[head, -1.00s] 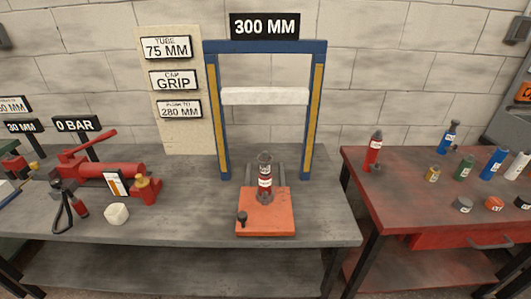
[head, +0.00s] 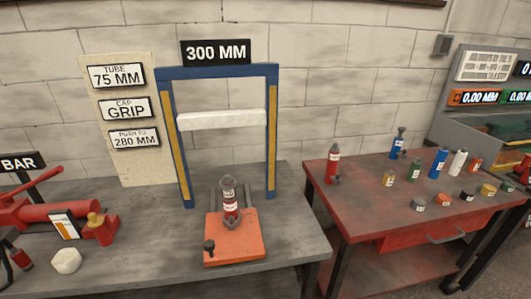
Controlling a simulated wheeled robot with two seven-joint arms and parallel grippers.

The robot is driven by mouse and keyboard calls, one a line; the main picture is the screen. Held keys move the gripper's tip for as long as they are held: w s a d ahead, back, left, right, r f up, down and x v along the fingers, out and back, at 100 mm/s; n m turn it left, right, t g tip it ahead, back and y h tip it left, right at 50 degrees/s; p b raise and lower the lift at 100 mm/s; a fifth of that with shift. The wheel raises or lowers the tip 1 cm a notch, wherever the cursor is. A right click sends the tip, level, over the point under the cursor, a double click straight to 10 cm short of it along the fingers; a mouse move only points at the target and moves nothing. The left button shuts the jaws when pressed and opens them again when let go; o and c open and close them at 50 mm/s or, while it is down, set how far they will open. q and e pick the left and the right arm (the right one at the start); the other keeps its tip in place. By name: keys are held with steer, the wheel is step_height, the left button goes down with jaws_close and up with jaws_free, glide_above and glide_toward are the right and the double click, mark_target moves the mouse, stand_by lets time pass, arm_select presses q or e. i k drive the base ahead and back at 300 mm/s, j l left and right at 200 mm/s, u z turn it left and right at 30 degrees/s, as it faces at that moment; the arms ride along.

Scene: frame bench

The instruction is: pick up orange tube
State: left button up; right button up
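No tall orange tube stands out clearly. A short orange-red cylinder (head: 475,165) stands at the back right of the red table, beside a white tube (head: 457,163); I cannot tell if it is a tube or a cap. A flat orange-red piece (head: 445,199) lies nearer the table's front. A red tube (head: 332,165) stands at the table's left end. Neither of my grippers is in view.
The red table (head: 350,222) also holds blue tubes (head: 438,162), a green tube (head: 414,168) and several small caps. A blue press frame (head: 272,130) stands on the grey bench (head: 140,225). A gap separates the two tables. Bins (head: 500,125) stand at the right.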

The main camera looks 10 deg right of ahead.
mark_target(476, 161)
steer(key=z, duration=1.9)
steer(key=i+l+z, duration=0.3)
steer(key=i, duration=0.5)
steer(key=i+l+z, duration=0.3)
steer(key=i, duration=0.55)
steer(key=i+l+z, duration=0.1)
steer(key=i+z, duration=0.15)
steer(key=i, duration=0.55)
